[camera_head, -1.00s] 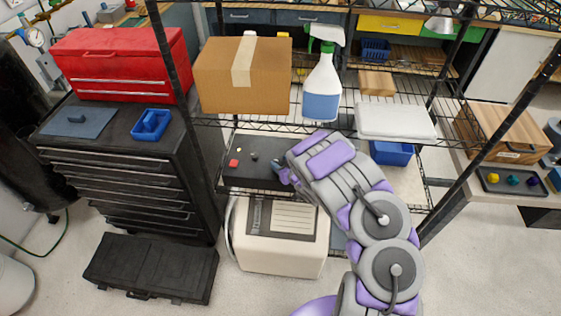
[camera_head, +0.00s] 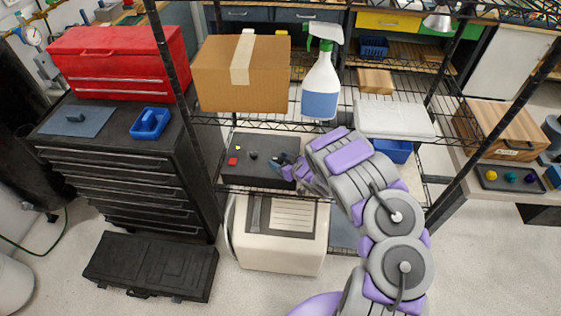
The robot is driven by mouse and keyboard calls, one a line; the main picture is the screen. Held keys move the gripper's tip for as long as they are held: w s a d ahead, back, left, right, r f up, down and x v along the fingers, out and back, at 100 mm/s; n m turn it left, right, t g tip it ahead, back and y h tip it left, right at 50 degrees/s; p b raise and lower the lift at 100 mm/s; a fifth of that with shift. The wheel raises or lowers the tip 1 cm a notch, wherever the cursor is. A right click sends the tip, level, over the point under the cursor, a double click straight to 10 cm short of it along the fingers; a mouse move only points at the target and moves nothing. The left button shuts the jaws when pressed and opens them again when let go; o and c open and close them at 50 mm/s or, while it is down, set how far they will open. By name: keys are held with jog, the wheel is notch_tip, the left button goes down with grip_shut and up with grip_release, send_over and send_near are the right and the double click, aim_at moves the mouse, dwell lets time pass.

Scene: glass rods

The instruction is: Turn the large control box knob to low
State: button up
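The control box (camera_head: 250,174) is a dark box on the middle wire shelf, below the cardboard box. On its top I see a red square button (camera_head: 232,161) at the left and a small dark knob (camera_head: 253,155) near the middle. Which knob is the large one, and how it is set, is too small to tell.
A cardboard box (camera_head: 215,75), a spray bottle (camera_head: 320,85) and a white case (camera_head: 395,120) stand on the shelf above. A blue bin (camera_head: 397,151) is right of my arm. Dark shelf posts (camera_head: 176,85) stand left and right. A beige machine (camera_head: 285,240) sits below.

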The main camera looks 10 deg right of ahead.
jog(key=shift+o, duration=1)
jog(key=shift+s, duration=0.1)
jog(key=p+v, duration=0.3)
jog(key=v, duration=1.4)
jog(key=shift+d, duration=0.15)
jog(key=shift+s+f, duration=0.15)
